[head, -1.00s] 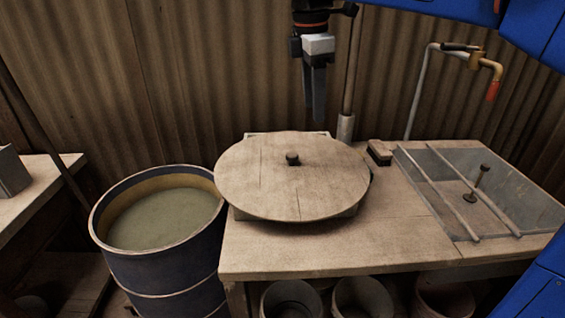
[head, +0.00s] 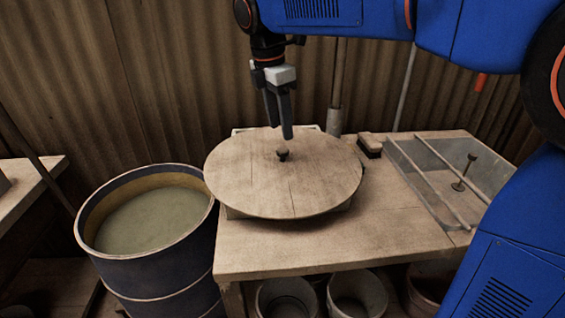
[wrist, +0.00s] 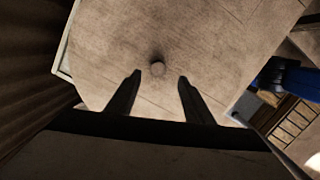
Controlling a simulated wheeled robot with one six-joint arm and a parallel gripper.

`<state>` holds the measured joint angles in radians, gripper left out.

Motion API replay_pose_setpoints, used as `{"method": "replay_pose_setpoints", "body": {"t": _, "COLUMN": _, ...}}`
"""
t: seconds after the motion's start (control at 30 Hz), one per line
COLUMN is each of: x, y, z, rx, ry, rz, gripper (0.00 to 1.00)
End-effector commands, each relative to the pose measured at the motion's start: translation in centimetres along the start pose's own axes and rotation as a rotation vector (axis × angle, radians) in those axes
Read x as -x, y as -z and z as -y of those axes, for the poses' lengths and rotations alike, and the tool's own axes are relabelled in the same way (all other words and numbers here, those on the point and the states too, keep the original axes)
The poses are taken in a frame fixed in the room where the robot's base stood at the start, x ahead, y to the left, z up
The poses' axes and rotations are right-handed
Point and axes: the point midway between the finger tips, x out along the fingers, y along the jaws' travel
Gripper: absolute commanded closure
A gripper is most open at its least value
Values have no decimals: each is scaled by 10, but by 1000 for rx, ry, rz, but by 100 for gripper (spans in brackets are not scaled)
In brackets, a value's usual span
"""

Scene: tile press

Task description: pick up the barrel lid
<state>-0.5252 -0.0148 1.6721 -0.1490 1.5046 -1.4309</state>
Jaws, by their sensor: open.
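The barrel lid (head: 245,185) is a round wooden disc with a small dark knob (head: 283,154) at its middle. It lies on a pale support on the wooden table. My gripper (head: 281,132) points down just above the knob, apart from it. In the wrist view my gripper (wrist: 157,80) has its two fingers spread, with nothing between them. The knob (wrist: 157,69) shows just beyond the fingertips, between their lines, with the lid (wrist: 205,40) filling most of that view.
An open blue barrel (head: 160,270) with murky liquid stands left of the table (head: 330,245). A sink-like tray (head: 425,185) with rods is at the right, and a brush (head: 369,146) lies behind the lid. Buckets (head: 357,292) stand below. A corrugated wall is close behind.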

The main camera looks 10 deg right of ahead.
Motion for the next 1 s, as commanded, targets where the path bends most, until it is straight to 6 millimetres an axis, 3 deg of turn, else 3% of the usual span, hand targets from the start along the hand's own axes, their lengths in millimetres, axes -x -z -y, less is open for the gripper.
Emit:
{"method": "replay_pose_setpoints", "body": {"t": 0.37, "x": -30, "y": 1, "z": -1, "rx": 0, "ry": 2, "rz": 0, "gripper": 53}}
{"method": "replay_pose_setpoints", "body": {"t": 0.63, "x": -65, "y": 4, "z": -3, "rx": 0, "ry": 1, "rz": 0, "gripper": 53}}
{"method": "replay_pose_setpoints", "body": {"t": 0.97, "x": -72, "y": 4, "z": -3, "rx": 0, "ry": 0, "rz": 0, "gripper": 53}}
{"method": "replay_pose_setpoints", "body": {"t": 1.0, "x": -72, "y": 4, "z": -3, "rx": 0, "ry": 0, "rz": 0, "gripper": 58}}
